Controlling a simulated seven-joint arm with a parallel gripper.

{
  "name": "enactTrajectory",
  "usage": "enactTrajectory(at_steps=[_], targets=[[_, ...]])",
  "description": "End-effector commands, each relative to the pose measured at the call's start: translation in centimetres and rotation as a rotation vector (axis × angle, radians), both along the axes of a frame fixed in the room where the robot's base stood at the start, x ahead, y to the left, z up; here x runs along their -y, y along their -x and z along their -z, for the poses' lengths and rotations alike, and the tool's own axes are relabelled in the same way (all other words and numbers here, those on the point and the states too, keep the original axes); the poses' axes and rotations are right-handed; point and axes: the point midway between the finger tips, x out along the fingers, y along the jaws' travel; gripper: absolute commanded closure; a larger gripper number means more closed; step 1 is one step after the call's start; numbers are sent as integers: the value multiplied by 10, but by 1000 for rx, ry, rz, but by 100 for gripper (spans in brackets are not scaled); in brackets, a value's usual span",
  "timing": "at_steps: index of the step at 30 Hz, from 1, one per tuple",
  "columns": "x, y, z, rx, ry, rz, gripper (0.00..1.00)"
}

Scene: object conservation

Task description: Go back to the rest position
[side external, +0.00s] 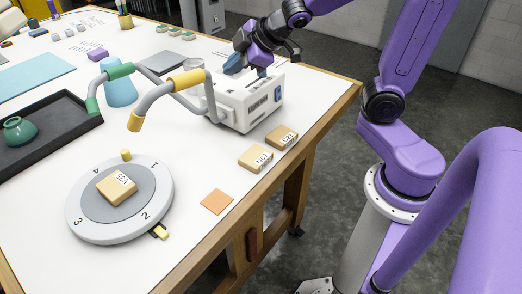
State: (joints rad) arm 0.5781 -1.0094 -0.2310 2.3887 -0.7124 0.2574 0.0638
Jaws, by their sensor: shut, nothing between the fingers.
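My gripper (246,69) is at the far right part of the table, at the top of a white box-shaped device (249,104). Its fingers look blue-grey and are shut with nothing held. Whether the fingertips touch the device cannot be told from this view. My purple arm reaches in from the right.
A grey numbered turntable (84,215) carries a tan labelled block (116,189). Two tan blocks (255,157) (282,137) lie by the right edge. Curved handles (187,81) rise beside the device. A black tray (60,133) holds a green pot (19,131). An orange square (217,201) lies in front.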

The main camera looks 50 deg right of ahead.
Motion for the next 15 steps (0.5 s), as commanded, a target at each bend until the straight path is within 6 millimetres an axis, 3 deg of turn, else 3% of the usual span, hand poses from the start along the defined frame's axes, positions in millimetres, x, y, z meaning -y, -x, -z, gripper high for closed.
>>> enactTrajectory(at_steps=[7,15], targets=[[-21,75,33,-232,5,-9,100],[-27,176,61,-515,70,-50,100]])
